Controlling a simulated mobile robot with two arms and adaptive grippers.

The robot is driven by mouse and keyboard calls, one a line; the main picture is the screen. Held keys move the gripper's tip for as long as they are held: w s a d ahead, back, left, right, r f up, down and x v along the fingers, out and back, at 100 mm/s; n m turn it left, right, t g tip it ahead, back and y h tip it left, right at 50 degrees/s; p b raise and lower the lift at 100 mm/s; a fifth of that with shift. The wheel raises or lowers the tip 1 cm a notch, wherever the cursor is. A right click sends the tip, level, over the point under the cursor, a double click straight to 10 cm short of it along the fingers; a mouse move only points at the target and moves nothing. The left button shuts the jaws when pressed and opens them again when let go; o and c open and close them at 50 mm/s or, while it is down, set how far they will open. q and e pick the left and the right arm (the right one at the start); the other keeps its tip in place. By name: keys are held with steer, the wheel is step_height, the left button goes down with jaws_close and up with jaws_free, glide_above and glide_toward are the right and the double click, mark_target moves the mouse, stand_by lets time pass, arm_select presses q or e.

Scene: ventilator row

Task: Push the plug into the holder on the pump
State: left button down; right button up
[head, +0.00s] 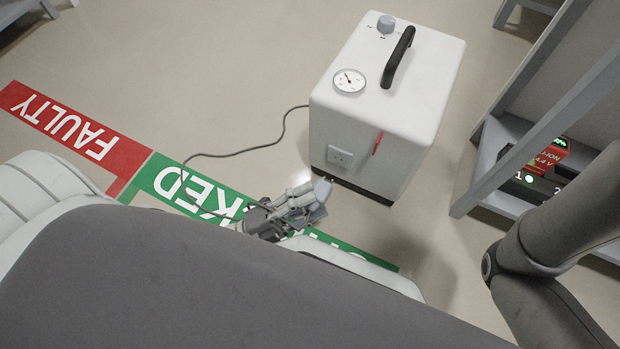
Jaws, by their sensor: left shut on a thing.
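The pump (387,85) is a white box standing on the floor, with a black handle, a grey knob and a round gauge on top. The holder (340,156) looks like a small pale square plate low on its near face. My left gripper (306,200) is in front of and below that face, apart from the holder. It is shut on the plug (321,189), a small greyish piece that is partly hidden by the fingers. My right gripper is out of view; only my right arm shows at the lower right.
A dark cable (245,151) leaves the pump's left side and curves over the floor toward my left gripper. A red marker (377,143) is on the near face. Red (75,135) and green (165,181) floor strips lie at left. A grey rack (485,165) stands at right.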

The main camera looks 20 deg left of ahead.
mark_target(318, 185)
arm_select(q)
steer(key=shift+w+d+b, duration=0.15)
steer(key=shift+w+b, duration=0.4)
steer(key=shift+w, duration=1.7)
steer(key=shift+w, duration=0.15)
steer(key=shift+w+b, duration=0.4)
steer(key=shift+w, duration=0.9)
steer(key=c, duration=0.7)
jaws_free()
steer(key=shift+c, duration=0.2)
steer(key=shift+s+f, duration=0.1)
steer(key=v, duration=0.7)
